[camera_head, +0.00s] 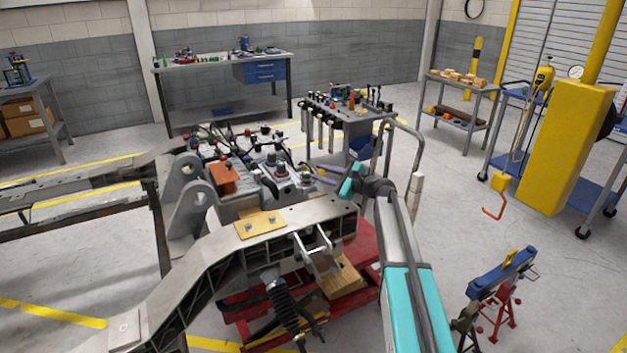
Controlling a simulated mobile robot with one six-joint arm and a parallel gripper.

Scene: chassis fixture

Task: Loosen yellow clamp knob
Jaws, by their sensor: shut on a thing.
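I cannot tell whether this bar is a handle or part of a clamp. The chassis fixture (290,235) lies below and left of the gripper, with metal blocks and small red and black knobs on top. I cannot make out a yellow clamp knob at the gripper. A flat yellow plate (261,223) lies on the beam.
A tool cart (345,115) stands behind the gripper. A yellow hoist (565,140) with a red hook (493,212) is at right. A blue-topped stand (502,272) with a small yellow piece is at lower right.

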